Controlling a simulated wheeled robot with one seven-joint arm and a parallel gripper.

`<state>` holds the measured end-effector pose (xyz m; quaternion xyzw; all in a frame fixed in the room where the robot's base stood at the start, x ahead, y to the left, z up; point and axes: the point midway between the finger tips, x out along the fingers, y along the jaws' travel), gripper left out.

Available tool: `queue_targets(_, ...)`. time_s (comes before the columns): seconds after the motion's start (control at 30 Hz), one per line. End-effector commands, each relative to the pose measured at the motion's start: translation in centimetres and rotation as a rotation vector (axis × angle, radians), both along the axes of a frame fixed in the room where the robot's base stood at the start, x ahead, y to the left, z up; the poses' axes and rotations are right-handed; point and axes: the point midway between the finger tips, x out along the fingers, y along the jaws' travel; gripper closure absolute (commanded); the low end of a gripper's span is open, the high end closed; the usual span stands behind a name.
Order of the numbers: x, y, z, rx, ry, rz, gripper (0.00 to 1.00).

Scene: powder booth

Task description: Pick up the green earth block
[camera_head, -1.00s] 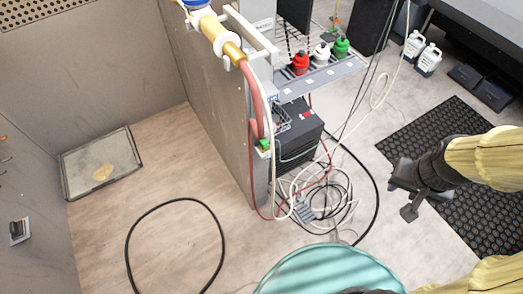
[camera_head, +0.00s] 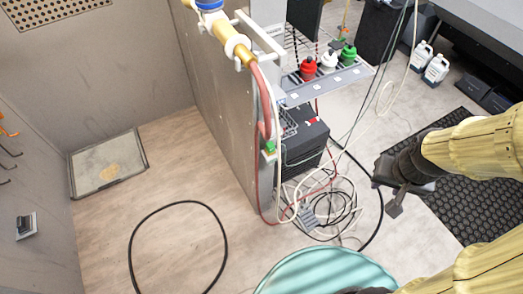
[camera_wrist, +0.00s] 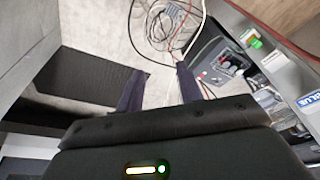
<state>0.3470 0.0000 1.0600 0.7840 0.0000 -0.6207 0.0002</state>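The green earth block (camera_head: 269,147) is a small green piece on the edge of the grey panel, beside the red hose. A small green piece, seemingly the same block (camera_wrist: 256,43), shows at the upper right of the wrist view. My gripper (camera_head: 386,187) is at the right of the head view, well apart from the block and above the black mat. In the wrist view its two dark fingers (camera_wrist: 160,88) stand apart with nothing between them.
A black box (camera_head: 303,150) stands behind the panel (camera_head: 225,105). Tangled cables (camera_head: 325,205) lie on the floor between the block and my gripper. A shelf (camera_head: 325,85) holds red, white and green bottles. A teal round top (camera_head: 325,272) is at the front.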

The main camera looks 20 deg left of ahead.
Motion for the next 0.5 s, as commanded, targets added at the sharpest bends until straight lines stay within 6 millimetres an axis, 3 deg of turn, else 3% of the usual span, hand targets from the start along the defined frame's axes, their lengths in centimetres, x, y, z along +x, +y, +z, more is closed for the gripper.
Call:
queue_targets(0.23, 0.0, 0.0, 0.0, 0.000, 0.000, 0.000, 0.64)
queue_targets(0.33, 0.1, 0.0, -0.2, -0.002, -0.002, 0.004, 0.49)
queue_targets(0.5, 1.7, 0.2, -2.7, -0.025, -0.035, 0.074, 0.49)
